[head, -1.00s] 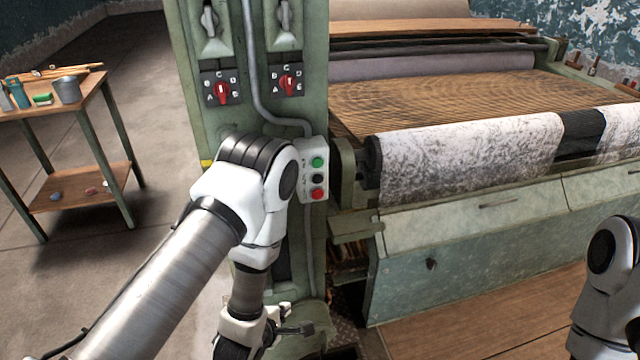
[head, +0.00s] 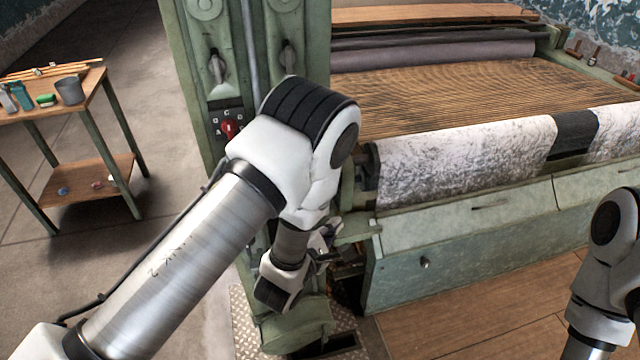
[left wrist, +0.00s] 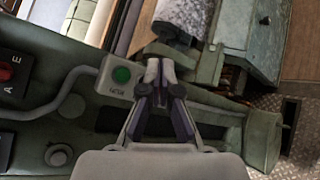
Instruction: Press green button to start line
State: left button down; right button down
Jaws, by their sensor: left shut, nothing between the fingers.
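The green button (left wrist: 121,75) shows in the left wrist view on the pale control box (left wrist: 112,90), which is fixed to the green machine post. My left gripper (left wrist: 160,70) is shut and empty. Its fingertips are to the right of the green button in that view; I cannot tell how far from the box they are. The fingers and wrist hide the other part of the box. In the head view my left arm covers the control box, and only part of the left gripper (head: 328,236) shows below the elbow. My right gripper is out of view.
The green post (head: 205,130) carries a red rotary switch (head: 229,128) beside my arm. The machine with a patterned white roll (head: 460,155) stands to the right. A wooden side table (head: 95,92) with small items is at left. The floor between is clear.

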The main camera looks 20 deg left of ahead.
pick_arm(q)
jog(key=w+a+b, duration=0.2)
jog(key=w+a, duration=0.3)
jog(key=w, duration=0.2)
jog(key=shift+w, duration=0.15)
jog(key=shift+w, duration=0.1)
dwell(1.4)
jog(key=shift+w+a, duration=0.2)
jog(key=shift+w, duration=0.05)
